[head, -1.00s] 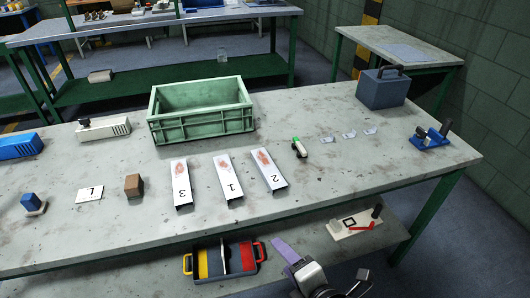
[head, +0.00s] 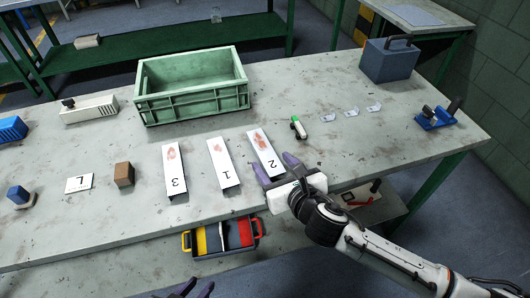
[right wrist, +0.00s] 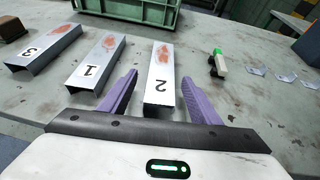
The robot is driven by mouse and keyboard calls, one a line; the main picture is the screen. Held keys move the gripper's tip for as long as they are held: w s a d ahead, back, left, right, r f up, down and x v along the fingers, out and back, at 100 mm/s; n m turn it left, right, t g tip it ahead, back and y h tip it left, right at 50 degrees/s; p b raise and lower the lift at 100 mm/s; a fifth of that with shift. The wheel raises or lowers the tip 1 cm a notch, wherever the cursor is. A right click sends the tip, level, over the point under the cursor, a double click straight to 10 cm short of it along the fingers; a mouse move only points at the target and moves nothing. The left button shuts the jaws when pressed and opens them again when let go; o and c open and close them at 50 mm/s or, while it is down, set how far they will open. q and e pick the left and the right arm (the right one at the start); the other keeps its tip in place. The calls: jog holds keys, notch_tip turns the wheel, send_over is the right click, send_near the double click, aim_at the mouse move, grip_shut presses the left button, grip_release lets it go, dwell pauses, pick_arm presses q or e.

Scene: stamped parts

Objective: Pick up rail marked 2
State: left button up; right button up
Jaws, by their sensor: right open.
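The rail marked 2 (head: 263,147) is a pale metal channel with a reddish smudge, lying on the grey table right of the rail marked 1 (head: 223,163) and the rail marked 3 (head: 174,172). My right gripper (head: 276,168) is open at the near end of rail 2. In the right wrist view, its purple fingers (right wrist: 160,76) stand one on each side of rail 2 (right wrist: 161,62), with gaps; nothing is gripped. My left gripper (head: 190,289) shows only purple tips at the bottom edge of the head view; the rest is cut off.
A green crate (head: 192,107) stands behind the rails. A small green-and-white object (head: 298,127) lies right of rail 2, with several small pale pieces beyond. A brown block (head: 124,174) sits left of rail 3. A coloured tray (head: 221,236) is below the table's front edge.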

aim_at(267, 154)
jog(key=shift+w+r+x, duration=0.1)
jog(key=shift+r+x, duration=0.1)
jog(key=shift+x, duration=0.95)
jog(key=shift+w+r+x, duration=0.1)
jog(key=shift+r+x, duration=0.05)
jog(key=shift+x, duration=1)
jog(key=c, duration=1.2)
